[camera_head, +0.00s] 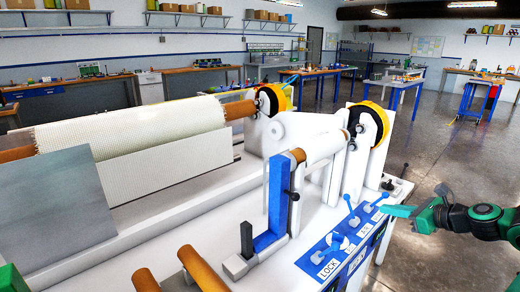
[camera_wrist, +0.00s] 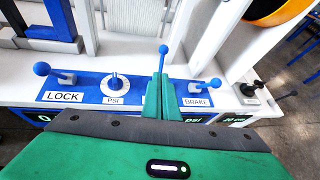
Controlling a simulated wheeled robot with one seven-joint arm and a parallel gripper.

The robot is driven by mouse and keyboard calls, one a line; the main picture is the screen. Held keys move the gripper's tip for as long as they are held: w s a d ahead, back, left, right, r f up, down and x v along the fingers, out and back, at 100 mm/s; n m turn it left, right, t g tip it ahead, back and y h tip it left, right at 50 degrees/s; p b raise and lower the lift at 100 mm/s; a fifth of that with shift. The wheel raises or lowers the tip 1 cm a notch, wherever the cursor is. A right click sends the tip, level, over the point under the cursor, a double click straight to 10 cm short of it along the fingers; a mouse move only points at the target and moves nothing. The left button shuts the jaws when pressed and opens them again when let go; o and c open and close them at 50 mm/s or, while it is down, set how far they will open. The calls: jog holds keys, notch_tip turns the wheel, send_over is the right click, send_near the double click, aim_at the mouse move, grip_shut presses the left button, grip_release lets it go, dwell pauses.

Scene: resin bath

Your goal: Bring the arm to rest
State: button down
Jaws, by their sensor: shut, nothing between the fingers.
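My gripper (camera_head: 390,210) is at the right in the head view, at the edge of the white machine beside the blue control panel (camera_head: 310,262). In the wrist view its green fingers (camera_wrist: 159,82) are shut together and empty. They cover part of the panel and the base of a lever with a blue ball (camera_wrist: 163,48); I cannot tell whether they touch it. The LOCK lever (camera_wrist: 42,69) is left of them, with the PSI knob (camera_wrist: 115,84) between. The BRAKE lever (camera_wrist: 214,83) is to the right. My arm comes in from the right edge.
The white machine carries a wide cream roll (camera_head: 130,125), a small white roll (camera_head: 322,146) and yellow-rimmed wheels (camera_head: 372,117). A blue upright (camera_head: 277,195) stands near the panel. A small black lever (camera_wrist: 248,88) is right of BRAKE. Open floor (camera_head: 445,160) lies to the right.

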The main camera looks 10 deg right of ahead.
jog(key=s+a+f+n+g+h, duration=0.2)
jog(key=s+a+f+n+g, duration=0.2)
jog(key=s+a+n+g, duration=0.6)
jog(key=s+r+n+g+h, duration=0.1)
jog(key=s+r+n, duration=0.3)
jog(key=s+n, duration=0.3)
jog(key=s+r+n+h, duration=0.1)
jog(key=s+r+n, duration=0.4)
jog(key=s, duration=0.7)
jog(key=shift+s+d+r+n+g+h, duration=0.15)
jog(key=shift+s+d+n+g+h, duration=0.2)
jog(key=shift+n, duration=0.65)
jog(key=shift+w+a, duration=0.1)
jog(key=shift+w, duration=0.05)
jog(key=shift+w+f, duration=0.25)
jog(key=shift+w, duration=0.35)
jog(key=shift+s, duration=0.1)
